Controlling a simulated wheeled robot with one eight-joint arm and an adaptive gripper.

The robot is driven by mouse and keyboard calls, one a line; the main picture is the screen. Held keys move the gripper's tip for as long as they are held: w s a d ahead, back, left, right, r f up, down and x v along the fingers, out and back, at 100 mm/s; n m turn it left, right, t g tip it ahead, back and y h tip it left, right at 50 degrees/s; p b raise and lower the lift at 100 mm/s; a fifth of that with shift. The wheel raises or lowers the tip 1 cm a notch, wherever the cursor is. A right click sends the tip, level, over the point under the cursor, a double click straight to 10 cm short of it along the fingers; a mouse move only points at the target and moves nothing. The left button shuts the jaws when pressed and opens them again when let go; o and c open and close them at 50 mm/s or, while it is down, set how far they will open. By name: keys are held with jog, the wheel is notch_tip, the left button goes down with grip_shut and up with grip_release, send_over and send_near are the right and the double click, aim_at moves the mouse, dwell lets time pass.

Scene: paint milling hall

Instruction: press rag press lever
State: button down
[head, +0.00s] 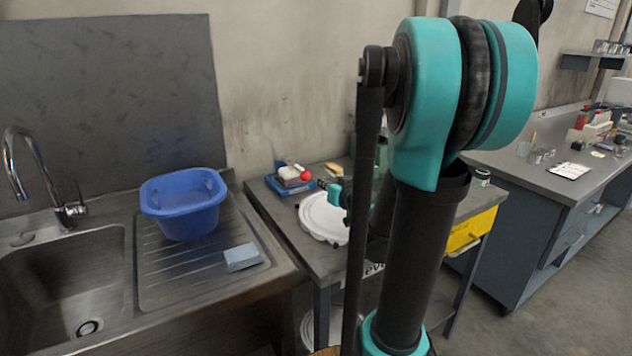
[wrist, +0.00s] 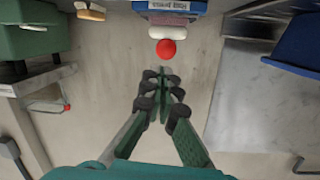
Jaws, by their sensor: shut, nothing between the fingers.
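The rag press (wrist: 178,5) is a blue unit with a "Rag press" label at the top edge of the wrist view. It also shows in the head view as a low blue body (head: 280,190) at the back of the middle table. A red ball knob (wrist: 166,49), seen in the head view too (head: 305,176), sits at its front beside a white roll-like part (wrist: 170,33). My gripper (wrist: 162,76) is shut and empty, its fingertips just short of the knob in the wrist view, with a visible gap. In the head view my gripper (head: 323,184) is small and close to the knob.
A white round lid (head: 324,217) lies on the middle table near my gripper. A blue basin (head: 184,204) and a blue-grey sponge (head: 242,257) sit on the drainboard at left. A green box (wrist: 30,30) stands left in the wrist view. My arm hides part of the table.

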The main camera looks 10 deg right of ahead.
jog(key=shift+d+r+v, duration=0.15)
jog(key=shift+v, duration=1)
jog(key=shift+d+r+v, duration=0.1)
jog(key=shift+r+v, duration=0.05)
jog(key=shift+v, duration=0.95)
jog(key=shift+w, duration=0.1)
